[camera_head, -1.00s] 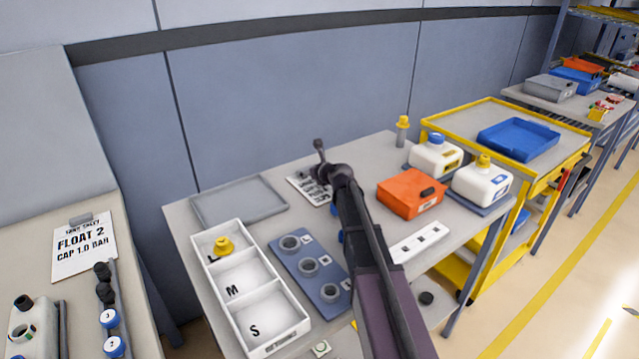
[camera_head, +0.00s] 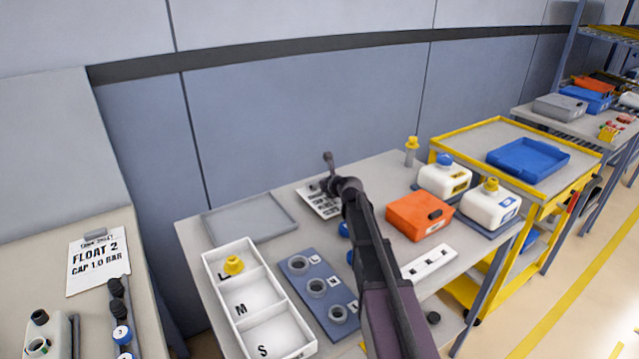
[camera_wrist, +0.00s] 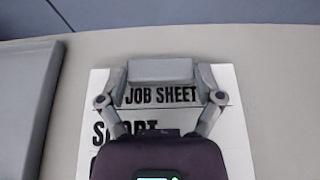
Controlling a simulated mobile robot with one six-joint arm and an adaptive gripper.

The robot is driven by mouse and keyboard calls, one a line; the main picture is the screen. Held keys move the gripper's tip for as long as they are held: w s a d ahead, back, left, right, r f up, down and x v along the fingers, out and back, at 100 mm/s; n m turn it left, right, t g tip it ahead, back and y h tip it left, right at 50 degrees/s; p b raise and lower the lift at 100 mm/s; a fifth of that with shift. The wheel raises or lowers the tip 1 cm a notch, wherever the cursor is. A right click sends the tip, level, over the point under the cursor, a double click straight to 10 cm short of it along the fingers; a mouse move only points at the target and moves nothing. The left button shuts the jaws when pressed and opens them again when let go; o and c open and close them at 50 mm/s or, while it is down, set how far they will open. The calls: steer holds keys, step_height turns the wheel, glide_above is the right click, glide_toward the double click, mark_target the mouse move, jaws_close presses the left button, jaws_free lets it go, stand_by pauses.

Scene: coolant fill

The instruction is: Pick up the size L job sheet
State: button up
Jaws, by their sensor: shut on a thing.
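A white job sheet (camera_head: 316,203) with black print lies at the back of the middle table, partly hidden by my arm. In the wrist view the sheet (camera_wrist: 235,140) reads "JOB SHEET" at the top. My body hides most of the lower lines, and no size letter is readable. My gripper (camera_wrist: 160,78) is over the sheet's top edge, its two fingers at either side of a grey block there, shut on it. I cannot tell whether the sheet is clear of the table.
A grey tray (camera_head: 251,219) lies left of the sheet. A white bin (camera_head: 210,268) marked L, M and S holds a yellow cap (camera_head: 233,265) in L. An orange box (camera_head: 420,217) and white jugs (camera_head: 443,181) stand to the right. A wall is behind.

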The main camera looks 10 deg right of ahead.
steer(key=shift+r+p, duration=3.3)
steer(key=shift+r, duration=0.35)
steer(key=shift+s, duration=0.1)
